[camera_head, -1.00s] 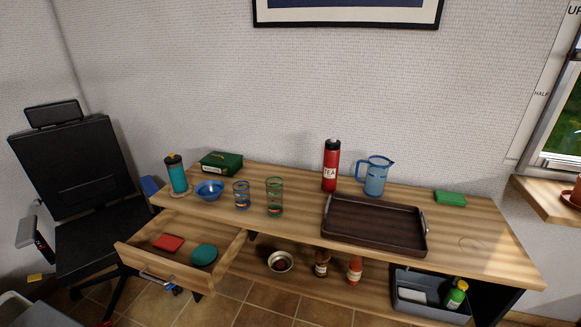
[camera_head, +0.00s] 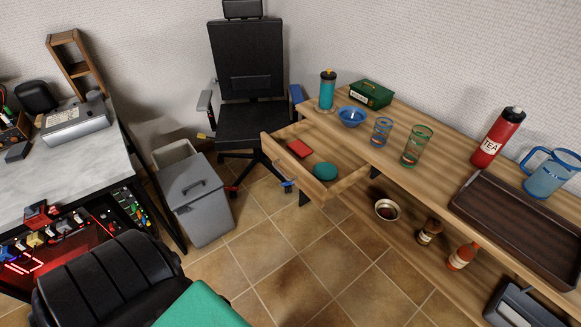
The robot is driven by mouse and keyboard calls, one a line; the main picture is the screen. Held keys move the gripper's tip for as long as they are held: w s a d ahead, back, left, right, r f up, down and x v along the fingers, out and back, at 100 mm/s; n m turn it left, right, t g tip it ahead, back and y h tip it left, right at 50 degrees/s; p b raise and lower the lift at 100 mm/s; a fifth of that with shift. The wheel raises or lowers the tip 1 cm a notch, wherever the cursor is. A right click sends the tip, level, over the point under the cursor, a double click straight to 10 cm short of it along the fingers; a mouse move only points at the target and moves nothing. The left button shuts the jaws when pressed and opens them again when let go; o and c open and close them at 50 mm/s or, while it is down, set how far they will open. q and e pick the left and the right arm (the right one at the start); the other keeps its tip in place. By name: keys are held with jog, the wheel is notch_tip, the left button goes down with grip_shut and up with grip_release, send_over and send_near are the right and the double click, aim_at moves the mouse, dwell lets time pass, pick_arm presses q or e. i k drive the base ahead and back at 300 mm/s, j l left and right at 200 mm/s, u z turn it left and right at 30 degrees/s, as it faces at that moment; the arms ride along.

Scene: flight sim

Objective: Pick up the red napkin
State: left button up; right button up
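The red napkin (camera_head: 299,148) is a small flat red folded square. It lies in the open wooden drawer (camera_head: 283,158) at the left end of the wooden desk, near the drawer's left side. A round teal item (camera_head: 325,171) lies beside it in the same drawer, apart from it. Neither of my grippers shows in the head view.
A black office chair (camera_head: 247,85) stands behind the drawer. A grey bin (camera_head: 198,200) stands left of it, by a marble-topped table (camera_head: 75,150). A black seat back (camera_head: 108,280) and green surface (camera_head: 203,305) fill the near left. Tiled floor (camera_head: 305,255) before the drawer is clear.

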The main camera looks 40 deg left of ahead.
aim_at(300, 150)
jog(key=i+j+z, duration=0.1)
jog(key=j+z, duration=0.2)
jog(key=j, duration=1.5)
